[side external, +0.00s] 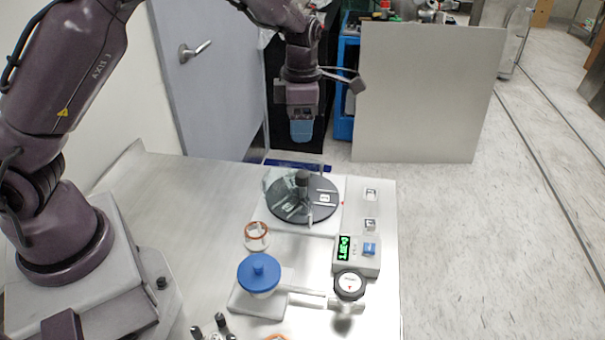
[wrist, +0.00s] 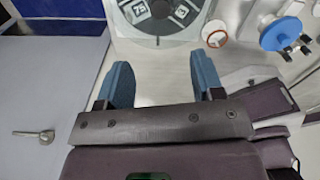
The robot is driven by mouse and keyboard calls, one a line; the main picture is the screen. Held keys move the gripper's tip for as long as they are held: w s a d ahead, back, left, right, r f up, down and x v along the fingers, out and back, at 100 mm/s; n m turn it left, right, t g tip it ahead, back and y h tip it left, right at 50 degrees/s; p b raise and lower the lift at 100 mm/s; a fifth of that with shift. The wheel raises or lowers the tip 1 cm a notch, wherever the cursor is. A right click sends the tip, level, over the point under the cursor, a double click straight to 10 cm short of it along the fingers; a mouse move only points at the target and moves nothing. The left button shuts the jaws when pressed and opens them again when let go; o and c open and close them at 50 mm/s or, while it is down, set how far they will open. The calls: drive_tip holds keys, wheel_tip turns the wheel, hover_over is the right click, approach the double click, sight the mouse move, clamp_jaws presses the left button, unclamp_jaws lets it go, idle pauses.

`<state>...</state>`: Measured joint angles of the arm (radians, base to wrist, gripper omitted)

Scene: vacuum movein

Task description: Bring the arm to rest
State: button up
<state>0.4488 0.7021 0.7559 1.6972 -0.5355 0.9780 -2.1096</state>
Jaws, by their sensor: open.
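My gripper (side external: 301,130) hangs from my raised arm beyond the far edge of the table, in front of a dark background. It also shows in the wrist view (wrist: 162,80), with its two blue fingers apart and nothing between them. The table's round black disc (side external: 290,212) with numbered labels lies below and nearer the camera, clear of the gripper. The tips of the fingers are small in the side view.
A blue-lidded vessel (side external: 259,272) sits on a plate joined to a round gauge (side external: 350,284). A small box with a green display (side external: 343,248) and an orange-rimmed jar (side external: 257,236) stand nearby. A grey door (side external: 205,90) is behind; the table's left middle is bare.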

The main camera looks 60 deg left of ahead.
drive_tip(key=s+d+r+m+t, duration=0.2)
drive_tip(key=s+r+m+t, duration=0.1)
drive_tip(key=s+r+m, duration=0.5)
drive_tip(key=s+d+r+m+t, duration=0.2)
drive_tip(key=s+r+m, duration=0.6)
drive_tip(key=s+m, duration=0.7)
drive_tip(key=m, duration=0.7)
drive_tip(key=shift+d+r+t, duration=0.25)
drive_tip(key=shift+d+t, duration=0.05)
drive_tip(key=shift+t, duration=0.1)
